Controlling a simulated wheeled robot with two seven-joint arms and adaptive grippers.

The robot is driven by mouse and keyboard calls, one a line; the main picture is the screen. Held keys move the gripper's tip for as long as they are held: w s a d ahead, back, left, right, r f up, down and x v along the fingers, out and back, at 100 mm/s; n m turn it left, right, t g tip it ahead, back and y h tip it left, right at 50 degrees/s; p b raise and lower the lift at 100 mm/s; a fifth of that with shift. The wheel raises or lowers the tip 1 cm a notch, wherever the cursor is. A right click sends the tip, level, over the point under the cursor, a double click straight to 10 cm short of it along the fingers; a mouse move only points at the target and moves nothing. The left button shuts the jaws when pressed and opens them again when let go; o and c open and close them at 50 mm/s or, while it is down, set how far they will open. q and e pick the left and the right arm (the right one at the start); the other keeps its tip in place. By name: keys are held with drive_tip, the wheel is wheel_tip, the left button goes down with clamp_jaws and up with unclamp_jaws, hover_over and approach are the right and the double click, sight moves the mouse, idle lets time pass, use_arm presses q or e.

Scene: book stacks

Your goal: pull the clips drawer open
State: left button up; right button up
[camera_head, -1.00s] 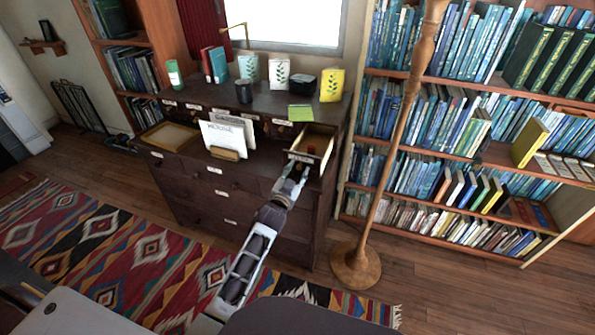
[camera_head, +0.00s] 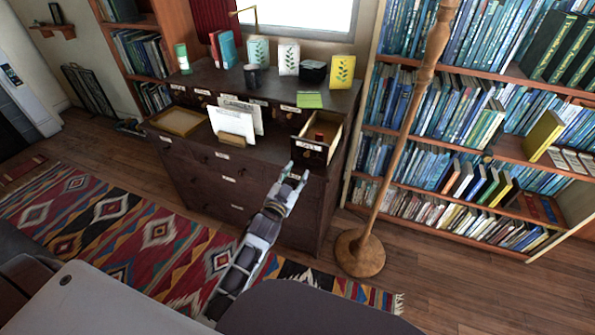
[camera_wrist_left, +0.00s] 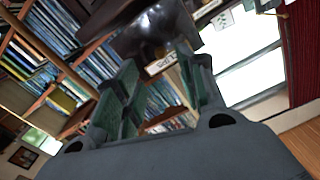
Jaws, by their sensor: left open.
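A small drawer (camera_head: 311,151) at the right end of the dark chest's top row stands pulled out. It has a dark front with a pale label, light wooden sides and something reddish inside. The label is too small to read surely. My left gripper (camera_head: 295,173) is open just in front of and below this drawer front, and looks empty. In the left wrist view, the two green-padded fingers (camera_wrist_left: 157,88) are apart, with a dark drawer front and its pale label (camera_wrist_left: 160,64) beyond them. I cannot tell whether they touch it. My right gripper is not in view.
The dark chest (camera_head: 240,188) bears books, a black mug (camera_head: 255,75) and a card holder (camera_head: 232,138). Another shallow drawer (camera_head: 180,121) is out at left. A wooden lamp stand (camera_head: 390,170) rises right of the chest, before the bookshelf. A patterned rug (camera_head: 115,235) lies in front.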

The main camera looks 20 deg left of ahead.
use_arm(q)
drive_tip(key=shift+s, duration=1.05)
